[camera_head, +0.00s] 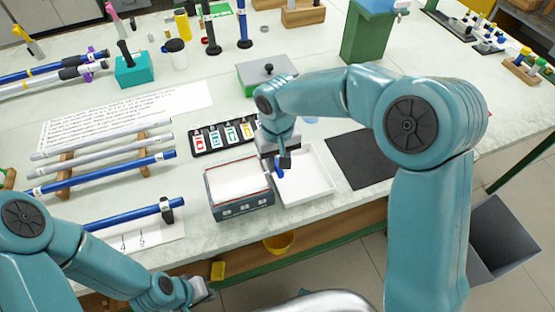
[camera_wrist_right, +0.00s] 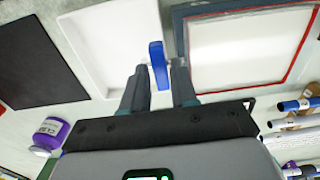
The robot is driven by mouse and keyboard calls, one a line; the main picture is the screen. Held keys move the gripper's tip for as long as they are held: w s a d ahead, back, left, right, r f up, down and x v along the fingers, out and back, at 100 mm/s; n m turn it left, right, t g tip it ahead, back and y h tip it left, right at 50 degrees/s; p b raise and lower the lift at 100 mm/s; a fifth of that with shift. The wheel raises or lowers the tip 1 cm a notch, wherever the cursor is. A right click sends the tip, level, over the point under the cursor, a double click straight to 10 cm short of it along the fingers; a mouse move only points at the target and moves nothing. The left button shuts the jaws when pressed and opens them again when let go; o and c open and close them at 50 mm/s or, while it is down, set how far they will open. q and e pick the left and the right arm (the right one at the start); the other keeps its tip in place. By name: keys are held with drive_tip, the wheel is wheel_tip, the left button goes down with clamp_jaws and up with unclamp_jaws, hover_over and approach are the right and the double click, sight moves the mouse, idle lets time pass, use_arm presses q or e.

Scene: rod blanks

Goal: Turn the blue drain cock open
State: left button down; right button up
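The blue drain cock (camera_head: 279,173) is a small blue lever at the side of the red-rimmed grey box (camera_head: 240,208), beside the white tray (camera_head: 318,186). In the right wrist view the blue lever (camera_wrist_right: 158,66) stands upright in the picture between the fingers of my right gripper (camera_wrist_right: 160,84). These fingers are apart on either side of it, with a narrow gap showing. In the head view my right gripper (camera_head: 283,160) hangs over the cock and hides part of it. My left gripper (camera_head: 202,291) is low at the bottom left, away from the cock; its fingers are unclear.
A dark mat (camera_head: 362,158) lies right of the tray. A black holder with coloured tags (camera_head: 224,136) stands behind the box. Blue and grey rods (camera_head: 105,170) rest on wooden supports at left. A yellow bowl (camera_head: 279,243) is below the table's front edge.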

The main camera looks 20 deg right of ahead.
drive_tip(key=shift+f, duration=0.3)
drive_tip(key=shift+s, duration=0.2)
drive_tip(key=shift+w, duration=0.15)
clamp_jaws()
